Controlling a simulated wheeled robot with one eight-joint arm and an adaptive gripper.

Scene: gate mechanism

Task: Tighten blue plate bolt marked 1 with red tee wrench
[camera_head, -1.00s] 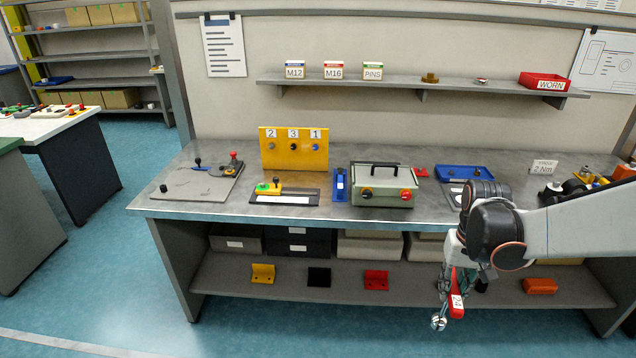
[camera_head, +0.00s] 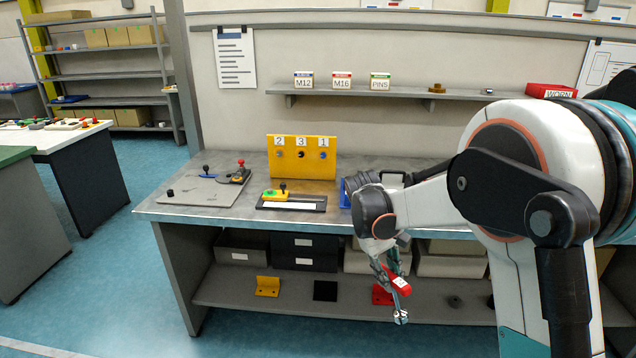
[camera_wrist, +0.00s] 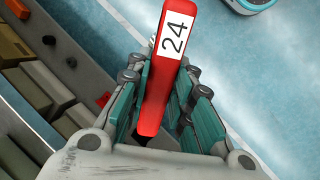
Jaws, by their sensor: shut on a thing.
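A yellow plate (camera_head: 302,172) stands upright at the back of the bench, with labels 2, 3 and 1 from left to right. Below label 1 is a small blue bolt (camera_head: 323,155); its seating is too small to tell. My gripper (camera_head: 391,272) is shut on the red tee wrench (camera_head: 399,286), low in front of the bench and well apart from the plate. In the wrist view the wrench's red bar (camera_wrist: 158,95), labelled 24, lies between my gripper's fingers (camera_wrist: 160,100). A silver end (camera_head: 401,317) points down in the head view.
The bench top (camera_head: 185,212) carries a grey board with knobs and a yellow block with a green knob (camera_head: 276,194). A lower shelf (camera_head: 225,293) holds boxes and brackets. My arm hides the bench's right part. Floor at front left is clear.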

